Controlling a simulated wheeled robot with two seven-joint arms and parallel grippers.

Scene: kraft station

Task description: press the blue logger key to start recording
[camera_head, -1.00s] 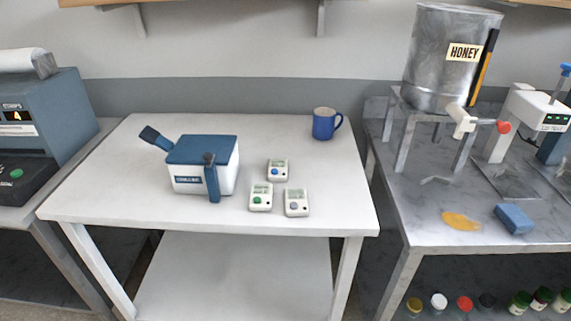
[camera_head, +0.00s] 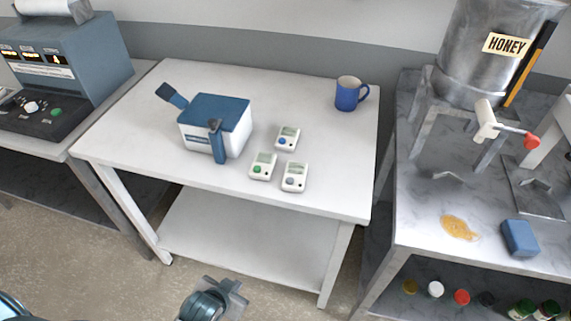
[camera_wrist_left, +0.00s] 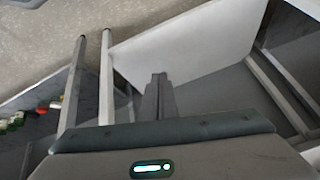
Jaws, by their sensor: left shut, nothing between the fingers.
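Three small white loggers stand together on the white table (camera_head: 120,120). The logger with the blue key (camera_head: 286,138) is the farthest back, the one with the green key (camera_head: 263,167) is at front left, and the one with the grey key (camera_head: 294,177) is at front right. My left gripper (camera_head: 236,290) is low in front of the table, below its top and well apart from the loggers. In the left wrist view its fingers (camera_wrist_left: 158,80) are shut with nothing between them. My right gripper is not in view.
A blue-lidded white cooler box (camera_head: 207,125) stands left of the loggers, and a blue mug (camera_head: 349,95) stands behind them. The table's front edge and lower shelf (camera_head: 240,240) face my arm. A honey tank (camera_head: 475,70) stands on the right bench.

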